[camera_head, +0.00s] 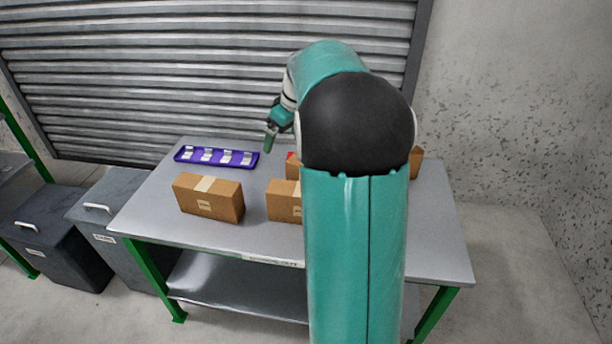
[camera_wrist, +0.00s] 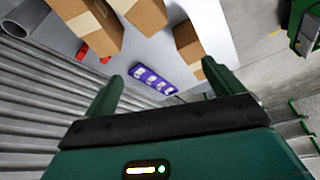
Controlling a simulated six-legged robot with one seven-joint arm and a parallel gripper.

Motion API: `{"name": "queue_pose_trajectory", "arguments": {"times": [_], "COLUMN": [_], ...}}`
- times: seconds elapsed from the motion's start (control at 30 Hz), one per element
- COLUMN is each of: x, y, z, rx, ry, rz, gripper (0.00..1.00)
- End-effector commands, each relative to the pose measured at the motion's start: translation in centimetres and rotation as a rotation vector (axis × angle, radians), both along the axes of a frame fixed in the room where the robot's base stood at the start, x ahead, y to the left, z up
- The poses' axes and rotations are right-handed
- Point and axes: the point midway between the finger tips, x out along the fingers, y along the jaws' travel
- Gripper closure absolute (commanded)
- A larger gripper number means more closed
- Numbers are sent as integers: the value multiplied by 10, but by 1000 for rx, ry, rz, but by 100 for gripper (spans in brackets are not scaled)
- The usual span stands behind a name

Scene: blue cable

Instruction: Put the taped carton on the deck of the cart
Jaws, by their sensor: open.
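Several brown cartons stand on a metal table. The left carton (camera_head: 209,197) has a pale tape strip on top and a front label. The middle carton (camera_head: 275,205) is partly hidden by my arm and also shows a pale strip. Another carton (camera_head: 416,162) peeks out right of my arm. In the wrist view, a carton with a wide pale strip (camera_wrist: 80,28) is cut off at the top. I cannot tell which one the task means. My gripper (camera_head: 270,140) is open and empty, above the table's back by the purple tray. I cannot identify a cart.
The purple tray (camera_head: 215,162) holds several pale items. The metal table (camera_head: 250,235) has green legs and a lower shelf. Dark bins (camera_head: 60,232) stand at left, a shutter (camera_head: 200,70) behind. In the wrist view, a red object (camera_wrist: 82,54) lies by the cartons.

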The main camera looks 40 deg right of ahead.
Motion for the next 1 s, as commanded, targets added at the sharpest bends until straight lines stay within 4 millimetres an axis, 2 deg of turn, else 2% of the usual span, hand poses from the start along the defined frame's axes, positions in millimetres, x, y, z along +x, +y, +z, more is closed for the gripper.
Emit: {"name": "queue_pose_trajectory", "arguments": {"times": [0.03,0.2,0.3,0.4,0.5,0.67,0.9,1.0], "x": [3,5,1,-4,-6,0,17,22], "y": [-29,-111,-149,-173,-183,-182,-177,-175], "z": [-16,-61,-85,-101,-109,-126,-170,-182], "rx": [6,12,13,13,11,12,12,11], "ry": [3,-8,-19,-27,-31,-31,-30,-30], "rz": [0,38,59,74,83,86,86,85], "gripper": [7,7,7,7,7,7,7,7]}}
